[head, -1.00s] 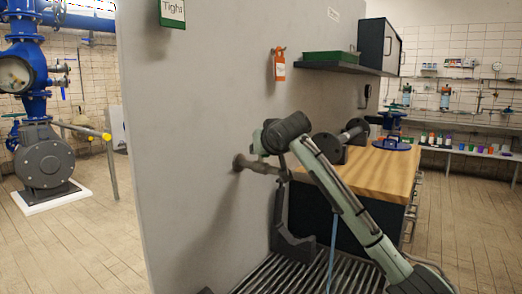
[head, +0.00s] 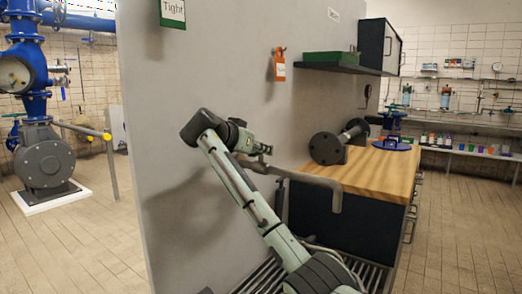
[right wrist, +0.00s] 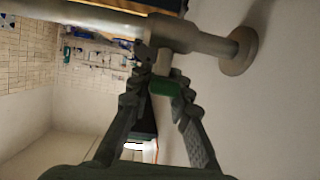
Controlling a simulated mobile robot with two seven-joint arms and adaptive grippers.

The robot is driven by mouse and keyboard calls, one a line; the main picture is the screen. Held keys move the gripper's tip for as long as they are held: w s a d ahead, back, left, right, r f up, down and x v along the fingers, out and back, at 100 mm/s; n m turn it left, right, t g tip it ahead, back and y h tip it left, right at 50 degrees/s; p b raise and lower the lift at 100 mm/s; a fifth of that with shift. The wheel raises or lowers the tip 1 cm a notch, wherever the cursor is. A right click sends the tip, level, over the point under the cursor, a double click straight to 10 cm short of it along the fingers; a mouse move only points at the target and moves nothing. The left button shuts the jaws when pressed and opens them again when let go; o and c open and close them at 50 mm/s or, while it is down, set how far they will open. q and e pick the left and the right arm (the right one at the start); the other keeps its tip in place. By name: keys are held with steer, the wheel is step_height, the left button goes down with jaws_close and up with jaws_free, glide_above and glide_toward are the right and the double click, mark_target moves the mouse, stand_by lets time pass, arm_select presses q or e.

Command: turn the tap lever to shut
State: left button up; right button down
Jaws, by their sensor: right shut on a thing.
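The tap (head: 315,181) is a grey pipe that comes out of the light wall and ends in a bent-down spout. Its wall end is hidden behind my right arm in the head view. My right gripper (head: 266,150) is at the top of the tap, reaching in from the left. In the right wrist view the tap body (right wrist: 178,34) crosses the top, with its round wall flange (right wrist: 238,52) at right. There my right gripper (right wrist: 161,72) is shut on the short grey tap lever (right wrist: 163,61). Fingers hide part of the lever. My left gripper is out of view.
A ribbed drain surface (head: 262,276) lies below the tap. A wood-topped cabinet (head: 370,168) with a dark flanged pipe piece (head: 328,148) and a blue handwheel (head: 390,144) stands to the right. A shelf (head: 345,67) with a green tray hangs above.

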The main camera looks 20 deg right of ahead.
steer(key=shift+f+m+g, duration=0.2)
steer(key=shift+m+g, duration=0.2)
steer(key=shift+g, duration=0.1)
steer(key=c, duration=1.4)
jaws_free()
steer(key=shift+r, duration=0.1)
steer(key=shift+s+a+r+h, duration=0.2)
steer(key=shift+a+h, duration=0.05)
steer(key=shift+h, duration=0.05)
steer(key=v, duration=1.1)
steer(key=shift+s, duration=0.15)
